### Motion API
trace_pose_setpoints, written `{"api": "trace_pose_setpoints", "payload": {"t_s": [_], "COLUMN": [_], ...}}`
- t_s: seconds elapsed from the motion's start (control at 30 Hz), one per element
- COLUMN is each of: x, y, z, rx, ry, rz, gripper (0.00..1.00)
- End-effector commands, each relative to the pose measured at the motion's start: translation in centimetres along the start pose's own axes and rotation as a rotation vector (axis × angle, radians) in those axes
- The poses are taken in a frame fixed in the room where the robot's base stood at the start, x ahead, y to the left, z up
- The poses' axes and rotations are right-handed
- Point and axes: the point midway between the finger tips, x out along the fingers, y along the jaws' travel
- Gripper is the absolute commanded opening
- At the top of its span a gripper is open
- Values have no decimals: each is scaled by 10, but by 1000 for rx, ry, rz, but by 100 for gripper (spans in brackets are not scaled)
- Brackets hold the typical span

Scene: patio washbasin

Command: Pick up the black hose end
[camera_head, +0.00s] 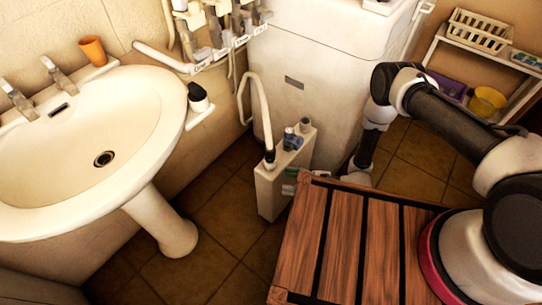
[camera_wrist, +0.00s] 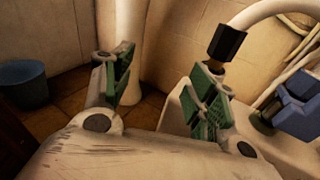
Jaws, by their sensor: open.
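The black hose end (camera_head: 269,158) is at the lower end of a white hose, at the near left corner of the top of a narrow cream box on the floor. In the wrist view the black hose end (camera_wrist: 227,42) shows just above and beyond the right finger, outside the gap between the fingers. My gripper (camera_wrist: 165,88) is open and empty, with green pads on both fingers. In the head view my gripper (camera_head: 290,181) is low beside the box, partly hidden by the wooden slatted top.
The cream box (camera_head: 270,192) carries a blue fitting (camera_head: 292,142), close right of my gripper in the wrist view (camera_wrist: 300,108). The washbasin (camera_head: 150,100) stands left, a white cabinet (camera_head: 320,60) behind, the wooden top (camera_head: 345,235) in front. A blue bucket (camera_wrist: 22,85) is at far left.

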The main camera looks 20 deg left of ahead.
Motion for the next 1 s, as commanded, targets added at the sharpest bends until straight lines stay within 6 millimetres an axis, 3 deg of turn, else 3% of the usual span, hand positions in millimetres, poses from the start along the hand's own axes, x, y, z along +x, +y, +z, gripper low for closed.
{"api": "trace_pose_setpoints", "payload": {"t_s": [0.03,0.1,0.2,0.57,0.8,1.0], "x": [6,11,14,47,82,88], "y": [-25,-50,-69,-79,-90,-92], "z": [8,16,25,33,35,36], "rx": [-29,-50,-64,-75,-76,-73], "ry": [-27,-59,-91,-111,-111,-110], "rz": [-60,-135,-203,-213,-211,-213], "gripper": [58,58,58,58,58,58]}}
